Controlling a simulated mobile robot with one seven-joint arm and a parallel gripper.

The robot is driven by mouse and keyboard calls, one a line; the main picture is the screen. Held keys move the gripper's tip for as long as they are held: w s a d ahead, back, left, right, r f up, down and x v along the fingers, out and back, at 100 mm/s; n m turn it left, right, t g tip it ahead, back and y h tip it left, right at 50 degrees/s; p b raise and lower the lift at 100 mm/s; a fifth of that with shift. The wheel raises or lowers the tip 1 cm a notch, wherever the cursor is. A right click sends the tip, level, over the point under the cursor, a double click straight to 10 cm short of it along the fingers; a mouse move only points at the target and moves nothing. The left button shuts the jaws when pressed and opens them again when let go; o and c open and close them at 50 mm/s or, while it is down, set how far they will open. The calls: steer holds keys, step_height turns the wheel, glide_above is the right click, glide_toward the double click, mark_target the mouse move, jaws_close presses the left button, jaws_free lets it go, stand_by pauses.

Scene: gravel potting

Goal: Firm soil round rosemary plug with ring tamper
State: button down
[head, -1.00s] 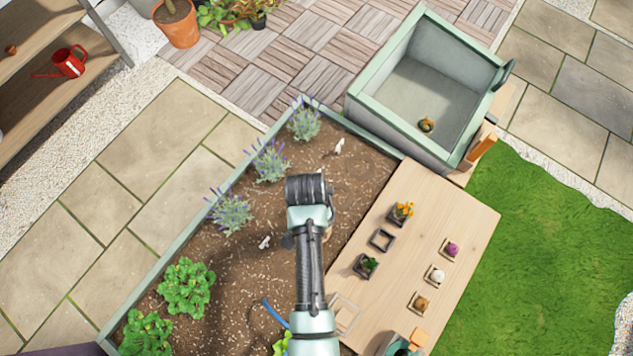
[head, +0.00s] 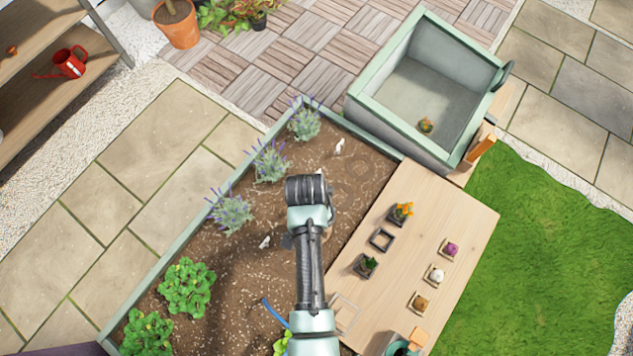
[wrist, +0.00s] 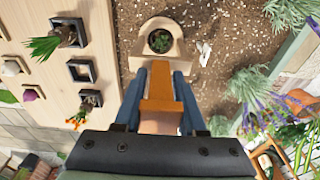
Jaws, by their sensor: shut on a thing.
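In the wrist view my gripper (wrist: 158,75) is shut on the orange handle of the ring tamper (wrist: 178,48). The tamper's pale wooden head lies over the brown soil (wrist: 222,25). The green rosemary plug (wrist: 160,41) shows through the round hole, with the ring around it. Whether the ring touches or presses the soil cannot be told from this angle. In the head view my arm hides the plug and nearly all of the tamper above the raised bed (head: 345,190).
Lavender plants (head: 232,212) line the bed's left side, and leafy green plants (head: 186,287) stand nearer. A wooden board (head: 455,215) on the right carries several small pots. A green-rimmed bin (head: 400,65) stands at the back right. A small white object (head: 339,146) lies on open soil.

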steer(key=shift+s+f, duration=0.2)
steer(key=shift+s, duration=0.05)
steer(key=r+p, duration=1)
steer(key=shift+w+r, duration=0.2)
stand_by(0.4)
steer(key=shift+f, duration=0.1)
